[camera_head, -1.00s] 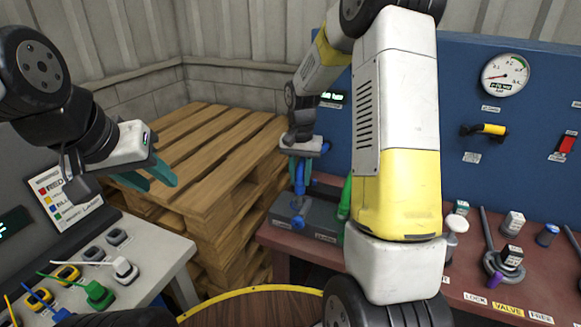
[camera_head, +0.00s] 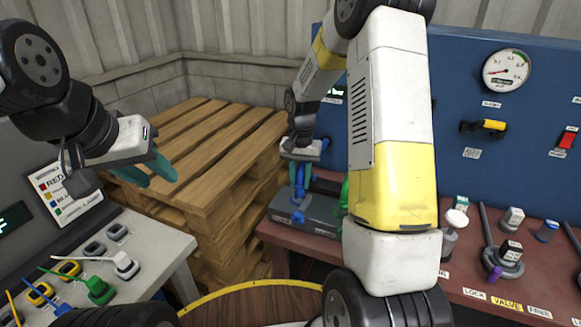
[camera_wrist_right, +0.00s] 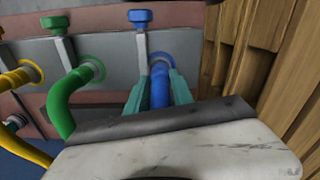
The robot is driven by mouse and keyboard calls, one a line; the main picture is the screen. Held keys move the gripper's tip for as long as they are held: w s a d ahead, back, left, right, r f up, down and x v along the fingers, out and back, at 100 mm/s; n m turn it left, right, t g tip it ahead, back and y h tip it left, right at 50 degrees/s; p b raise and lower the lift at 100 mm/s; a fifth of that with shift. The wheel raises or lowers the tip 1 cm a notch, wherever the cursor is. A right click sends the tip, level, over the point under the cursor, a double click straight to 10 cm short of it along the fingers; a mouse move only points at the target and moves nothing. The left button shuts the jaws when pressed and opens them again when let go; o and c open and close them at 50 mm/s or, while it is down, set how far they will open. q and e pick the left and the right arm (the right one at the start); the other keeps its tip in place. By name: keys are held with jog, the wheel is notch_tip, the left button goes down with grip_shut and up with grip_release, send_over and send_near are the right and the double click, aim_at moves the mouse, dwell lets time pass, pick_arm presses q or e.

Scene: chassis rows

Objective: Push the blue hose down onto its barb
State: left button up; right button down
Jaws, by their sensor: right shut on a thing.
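The blue hose (camera_head: 300,175) hangs below my right gripper (camera_head: 301,158) at the left end of the red-brown bench. In the right wrist view the teal fingers of that gripper (camera_wrist_right: 159,92) are shut on the blue hose (camera_wrist_right: 159,88), one on each side. The hose's far end meets a blue ring (camera_wrist_right: 175,60) on the grey block, where the barb is hidden; I cannot tell how far the hose sits on it. My left gripper (camera_head: 145,172) is open and empty, in front of the wooden pallets.
Green (camera_wrist_right: 62,105) and yellow hoses (camera_wrist_right: 12,78) stand beside the blue one on the grey block (camera_head: 315,218). A blue-topped handle (camera_wrist_right: 140,16) stands close to the blue hose. Wooden pallets (camera_head: 215,150) lie left of the bench. A white table with plugs (camera_head: 150,245) is at left.

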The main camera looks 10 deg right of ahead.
aim_at(300, 168)
jog(key=shift+f, duration=0.95)
jog(key=c, duration=1)
grip_release()
jog(key=shift+c, duration=0.2)
jog(key=shift+r, duration=0.15)
notch_tip(300, 168, up, 8)
jog(key=shift+f, duration=0.2)
